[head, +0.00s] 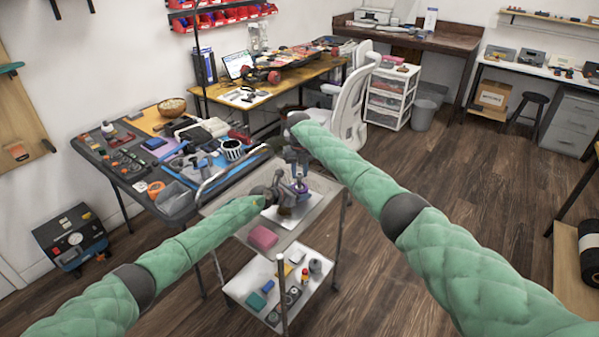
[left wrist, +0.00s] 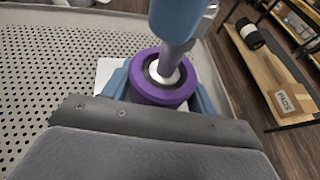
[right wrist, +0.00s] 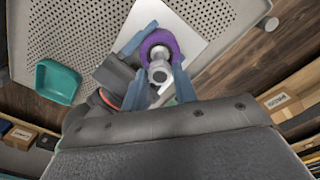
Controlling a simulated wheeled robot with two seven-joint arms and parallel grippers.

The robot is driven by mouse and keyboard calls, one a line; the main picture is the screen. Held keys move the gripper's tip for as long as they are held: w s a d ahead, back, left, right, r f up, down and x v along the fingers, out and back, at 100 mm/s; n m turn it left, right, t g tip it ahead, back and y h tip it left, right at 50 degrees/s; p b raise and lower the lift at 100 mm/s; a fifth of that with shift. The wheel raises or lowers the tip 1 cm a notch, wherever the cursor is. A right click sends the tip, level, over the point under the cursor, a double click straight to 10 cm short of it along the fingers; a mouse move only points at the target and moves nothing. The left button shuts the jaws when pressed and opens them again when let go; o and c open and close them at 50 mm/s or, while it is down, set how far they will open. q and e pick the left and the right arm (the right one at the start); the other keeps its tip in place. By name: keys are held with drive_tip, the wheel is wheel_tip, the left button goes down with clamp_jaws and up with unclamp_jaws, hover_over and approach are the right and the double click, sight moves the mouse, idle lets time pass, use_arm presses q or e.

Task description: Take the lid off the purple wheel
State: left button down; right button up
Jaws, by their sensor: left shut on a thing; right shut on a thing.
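The purple wheel (left wrist: 150,92) sits between the blue fingers of my left gripper (left wrist: 163,84) in the left wrist view, with a dark ring and pale centre facing up. It shows as a purple ring in the right wrist view (right wrist: 157,40). My right gripper (right wrist: 161,84) is shut on a small grey round piece, apparently the lid (right wrist: 159,74), at the wheel's centre. Whether this piece still touches the wheel I cannot tell. In the head view both grippers meet over the cart, and the wheel (head: 299,187) is small and partly hidden.
The cart's perforated top tray (left wrist: 50,85) lies below, with a white sheet (right wrist: 196,32) under the wheel. A teal bin (right wrist: 58,82) shows in the right wrist view. A pink roll (head: 263,238) lies on the cart. A cluttered workbench (head: 120,165) stands to the left.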

drive_tip(key=shift+n, duration=0.8)
drive_tip(key=o, duration=1.1)
